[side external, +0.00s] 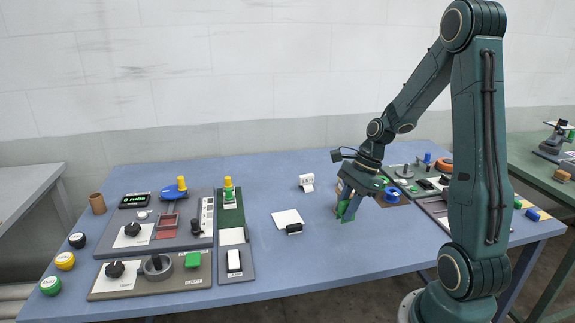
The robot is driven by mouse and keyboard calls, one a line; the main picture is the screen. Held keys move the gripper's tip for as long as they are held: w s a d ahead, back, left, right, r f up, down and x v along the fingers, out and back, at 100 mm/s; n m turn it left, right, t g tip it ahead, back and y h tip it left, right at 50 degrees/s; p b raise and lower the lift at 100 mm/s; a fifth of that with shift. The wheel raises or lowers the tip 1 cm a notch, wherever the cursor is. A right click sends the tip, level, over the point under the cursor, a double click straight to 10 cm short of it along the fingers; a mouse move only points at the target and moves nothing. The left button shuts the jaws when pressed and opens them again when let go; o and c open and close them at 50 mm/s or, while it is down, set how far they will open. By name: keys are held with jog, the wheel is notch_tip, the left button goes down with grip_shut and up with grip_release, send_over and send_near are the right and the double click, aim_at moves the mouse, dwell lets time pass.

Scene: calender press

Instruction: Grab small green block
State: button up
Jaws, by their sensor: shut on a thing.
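My gripper (347,208) points down over the right-centre of the blue table, with its fingertips low near the table top. It is shut on the small green block (342,211), which shows as bright green at the fingertips. The fingers partly hide the block, and its full shape is too small to make out. I cannot tell whether the block touches the table.
Control panels with knobs, a lever and a green button (193,260) cover the table's left side. A white plate (288,218) with a black piece and a small white device (306,182) stand left of my gripper. More parts crowd the right. The front middle is clear.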

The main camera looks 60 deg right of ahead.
aim_at(347, 202)
notch_tip(347, 202, up, 12)
dwell(0.4)
dwell(0.5)
